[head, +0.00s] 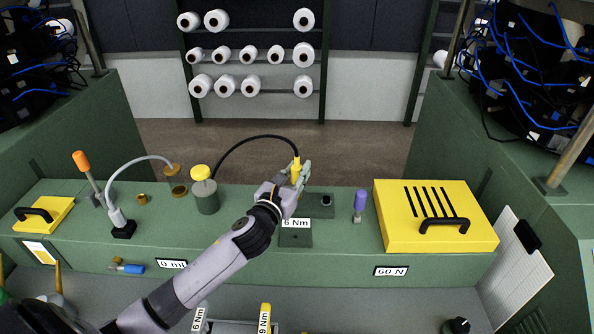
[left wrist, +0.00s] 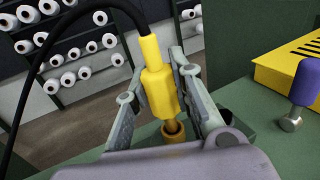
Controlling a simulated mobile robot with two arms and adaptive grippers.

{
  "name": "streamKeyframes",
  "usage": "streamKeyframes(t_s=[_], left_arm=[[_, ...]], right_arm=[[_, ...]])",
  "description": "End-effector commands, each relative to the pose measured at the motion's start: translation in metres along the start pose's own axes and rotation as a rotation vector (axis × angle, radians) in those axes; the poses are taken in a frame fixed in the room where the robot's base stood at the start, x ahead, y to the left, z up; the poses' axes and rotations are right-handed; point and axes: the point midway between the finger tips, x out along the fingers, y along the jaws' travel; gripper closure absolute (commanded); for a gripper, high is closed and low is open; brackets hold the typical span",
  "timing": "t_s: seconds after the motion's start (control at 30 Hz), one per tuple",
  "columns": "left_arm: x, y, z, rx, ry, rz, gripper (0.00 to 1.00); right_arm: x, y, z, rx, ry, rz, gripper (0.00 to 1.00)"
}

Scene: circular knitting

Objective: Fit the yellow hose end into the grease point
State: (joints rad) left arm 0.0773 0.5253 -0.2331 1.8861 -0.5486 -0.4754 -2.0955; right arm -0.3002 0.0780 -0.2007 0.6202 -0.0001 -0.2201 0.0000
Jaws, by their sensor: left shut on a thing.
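The yellow hose end (head: 296,168) stands roughly upright in my left gripper (head: 299,178), with a black hose (head: 245,143) leaving its top. In the left wrist view the yellow hose end (left wrist: 158,88) sits between the two grey fingers of my left gripper (left wrist: 180,75), which is shut on it. A brass ring-shaped fitting (left wrist: 174,132), apparently the grease point, is right below its lower end. Whether the tip is inside the fitting or just above it, I cannot tell. In the head view my gripper hides this spot. My right gripper is not in view.
The black hose arches from a green pot with a yellow cap (head: 200,172). A purple-handled tool (head: 360,203) and a yellow slotted cover (head: 397,232) are to the right. An orange-handled lever (head: 81,160) and a smaller yellow cover (head: 60,212) are at the left.

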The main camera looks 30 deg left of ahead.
Motion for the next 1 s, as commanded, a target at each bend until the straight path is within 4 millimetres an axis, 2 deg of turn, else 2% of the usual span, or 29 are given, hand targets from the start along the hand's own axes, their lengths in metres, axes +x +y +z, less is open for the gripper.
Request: streamKeyframes(t_s=[0.6,0.93,0.97,1.0], left_arm=[[0.000,0.000,-0.016,0.001,0.000,0.000,1.00],[0.000,0.000,-0.018,0.001,0.003,0.000,1.00],[0.000,0.000,-0.019,0.001,0.003,0.000,0.77],[0.000,0.000,-0.019,0.000,0.003,0.000,0.74]], right_arm=[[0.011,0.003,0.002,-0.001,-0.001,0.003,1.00],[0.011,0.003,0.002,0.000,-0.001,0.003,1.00],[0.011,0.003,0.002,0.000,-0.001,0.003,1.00],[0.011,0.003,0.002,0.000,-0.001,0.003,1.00]])
